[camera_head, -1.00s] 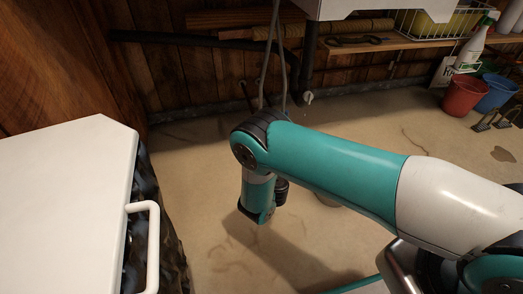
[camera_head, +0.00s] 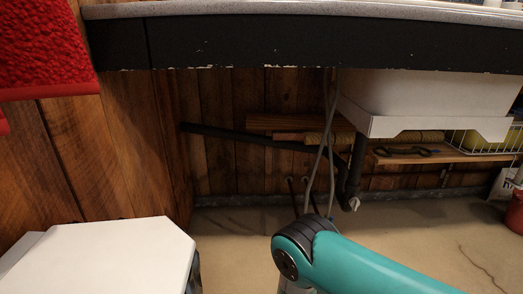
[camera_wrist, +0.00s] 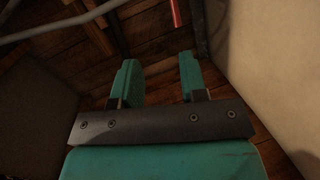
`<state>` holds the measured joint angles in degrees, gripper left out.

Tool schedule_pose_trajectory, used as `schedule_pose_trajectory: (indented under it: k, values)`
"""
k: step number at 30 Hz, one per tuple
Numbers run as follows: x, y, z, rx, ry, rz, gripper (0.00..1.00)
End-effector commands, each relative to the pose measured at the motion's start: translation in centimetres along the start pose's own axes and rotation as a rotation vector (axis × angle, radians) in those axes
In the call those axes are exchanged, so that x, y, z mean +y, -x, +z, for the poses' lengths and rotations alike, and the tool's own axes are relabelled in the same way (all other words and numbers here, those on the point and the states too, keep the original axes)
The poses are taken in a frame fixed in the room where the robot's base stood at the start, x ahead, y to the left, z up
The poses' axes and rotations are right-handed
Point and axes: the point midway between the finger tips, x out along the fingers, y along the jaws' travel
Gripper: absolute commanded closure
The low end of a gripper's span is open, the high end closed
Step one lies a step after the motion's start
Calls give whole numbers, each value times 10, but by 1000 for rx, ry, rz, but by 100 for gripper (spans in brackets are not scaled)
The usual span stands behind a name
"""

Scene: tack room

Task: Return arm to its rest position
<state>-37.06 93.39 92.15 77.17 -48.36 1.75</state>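My gripper (camera_wrist: 160,85) shows in the wrist view with its two teal fingers spread apart and nothing between them. It faces the dark wooden plank wall (camera_wrist: 150,45). In the head view my teal and black arm reaches in from the lower right, bent at the elbow under the counter. The gripper itself is below the head picture's edge.
A grey-topped counter (camera_head: 300,12) with a dark, chipped front edge spans the head view. Under it hang a white sink basin (camera_head: 420,95) and a dark drain pipe (camera_head: 260,139). A white-topped cabinet (camera_head: 100,255) stands lower left. A red bucket (camera_head: 515,212) is at the right edge.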

Motion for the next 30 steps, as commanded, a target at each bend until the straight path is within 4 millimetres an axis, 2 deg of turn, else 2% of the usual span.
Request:
schedule_pose_trajectory:
  k: [1,4,7,11,14,17,20,24,30]
  values:
    - [28,-6,0,-50,-69,-4,60]
    - [74,-11,8,-182,-236,-51,60]
    - [115,-5,15,-309,-405,-130,60]
    - [162,18,18,-441,-603,-262,60]
    - [195,47,15,-513,-736,-387,60]
    - [226,85,9,-562,-845,-529,60]
    - [257,132,0,-584,-928,-682,60]
    - [296,208,-14,-573,-991,-906,60]
    - [330,310,-25,-510,-975,-1162,60]
